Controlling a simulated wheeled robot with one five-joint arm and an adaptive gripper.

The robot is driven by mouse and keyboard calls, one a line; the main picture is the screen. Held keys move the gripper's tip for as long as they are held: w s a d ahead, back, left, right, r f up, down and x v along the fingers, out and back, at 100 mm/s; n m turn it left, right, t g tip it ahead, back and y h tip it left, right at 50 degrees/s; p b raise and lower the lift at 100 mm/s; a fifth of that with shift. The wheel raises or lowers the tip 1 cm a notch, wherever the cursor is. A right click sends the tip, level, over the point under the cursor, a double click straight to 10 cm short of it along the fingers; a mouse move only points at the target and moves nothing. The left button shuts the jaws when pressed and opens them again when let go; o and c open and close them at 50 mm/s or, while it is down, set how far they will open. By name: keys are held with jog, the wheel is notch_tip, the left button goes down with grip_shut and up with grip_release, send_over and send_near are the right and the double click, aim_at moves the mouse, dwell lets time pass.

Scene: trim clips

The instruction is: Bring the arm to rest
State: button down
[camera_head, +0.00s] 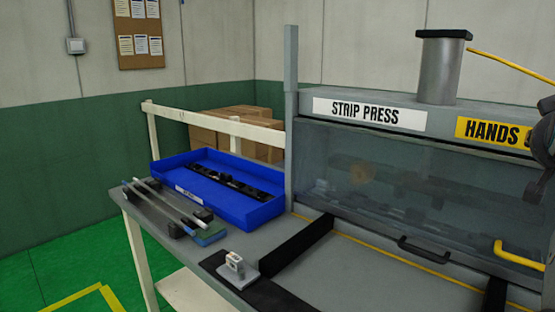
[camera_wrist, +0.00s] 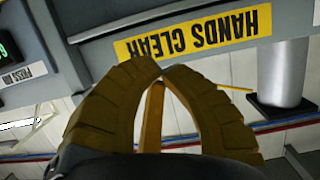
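My gripper (camera_wrist: 162,70) fills the lower middle of the wrist view. Its two brown ribbed fingers curve inward and their tips come together, with no object visible at the tips. A yellow-brown bar (camera_wrist: 151,118) shows through the gap between the fingers; I cannot tell how far behind them it is. The wrist view appears upside down, with the yellow "HANDS CLEAR" sign (camera_wrist: 193,35) above the fingertips. In the head view, dark parts that look like my arm show at the right edge, and the gripper's fingers cannot be made out there.
The strip press (camera_head: 365,112) with its clear guard and yellow handle (camera_head: 518,257) fills the right. A blue tray (camera_head: 262,212) with black strips, two rods (camera_head: 170,205) on blocks and a small clip (camera_head: 235,264) lie on the grey bench. Green floor is open at left.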

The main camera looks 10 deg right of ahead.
jog(key=s+a+f+g+y, duration=0.3)
jog(key=a+f, duration=0.1)
jog(key=f, duration=0.8)
jog(key=s+a+f+g+y, duration=0.2)
jog(key=a+f+y, duration=0.25)
jog(key=f, duration=0.75)
jog(key=s+a+f+n+g+y+p, duration=0.1)
jog(key=s+a+f+n+p, duration=0.15)
jog(key=a, duration=0.65)
jog(key=s+a+f+n+g+y+p, duration=0.1)
jog(key=s+a+f+n+y+p, duration=0.2)
jog(key=a, duration=0.7)
jog(key=s+a+r+n+t+p, duration=0.1)
jog(key=a+r+n+p, duration=0.2)
jog(key=a, duration=0.6)
jog(key=shift+s+a+r+n+p, duration=0.15)
jog(key=shift+a+r+n+p, duration=0.1)
jog(key=shift+n+p, duration=0.5)
jog(key=shift+d, duration=0.15)
